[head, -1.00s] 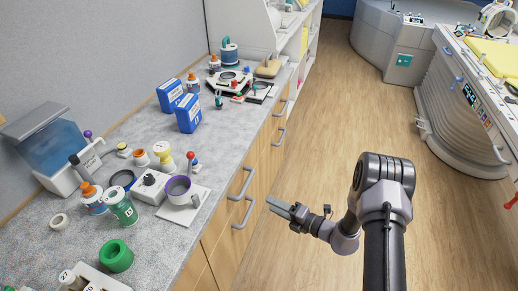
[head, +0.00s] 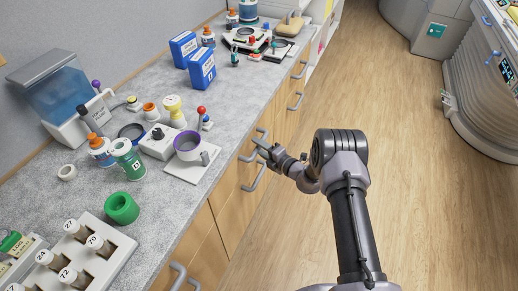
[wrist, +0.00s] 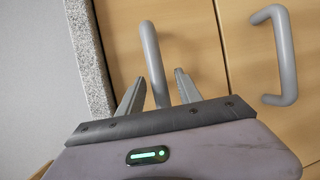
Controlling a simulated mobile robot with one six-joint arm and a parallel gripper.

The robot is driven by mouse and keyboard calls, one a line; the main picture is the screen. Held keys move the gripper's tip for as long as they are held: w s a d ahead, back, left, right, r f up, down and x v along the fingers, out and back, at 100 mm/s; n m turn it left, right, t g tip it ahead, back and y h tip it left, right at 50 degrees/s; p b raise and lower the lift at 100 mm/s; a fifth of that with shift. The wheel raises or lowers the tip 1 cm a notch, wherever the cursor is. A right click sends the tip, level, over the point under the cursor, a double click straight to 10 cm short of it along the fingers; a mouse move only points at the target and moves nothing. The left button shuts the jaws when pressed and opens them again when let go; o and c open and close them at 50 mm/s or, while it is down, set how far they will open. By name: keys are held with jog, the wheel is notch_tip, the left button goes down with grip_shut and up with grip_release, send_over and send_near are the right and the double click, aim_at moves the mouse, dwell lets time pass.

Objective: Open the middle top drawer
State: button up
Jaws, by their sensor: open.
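The middle top drawer's grey bar handle (wrist: 150,45) sits just below the counter edge on a wooden front. In the wrist view, my gripper (wrist: 158,78) is open, with one finger on each side of this handle. The handle runs between the fingers; I cannot tell whether either finger touches it. In the head view, my gripper (head: 262,148) is at the upper handle of the middle pair and partly covers it. The drawer front looks flush with the cabinet.
A lower drawer handle (wrist: 284,55) is beside the gripper. The grey countertop (head: 190,215) above carries bottles, a green ring (head: 122,208) and a vial rack (head: 115,240). More handles (head: 295,101) lie farther along. The wooden floor (head: 400,130) at right is clear.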

jog(key=shift+w+a, duration=0.1)
jog(key=shift+a, duration=0.05)
grip_shut()
dwell(1.4)
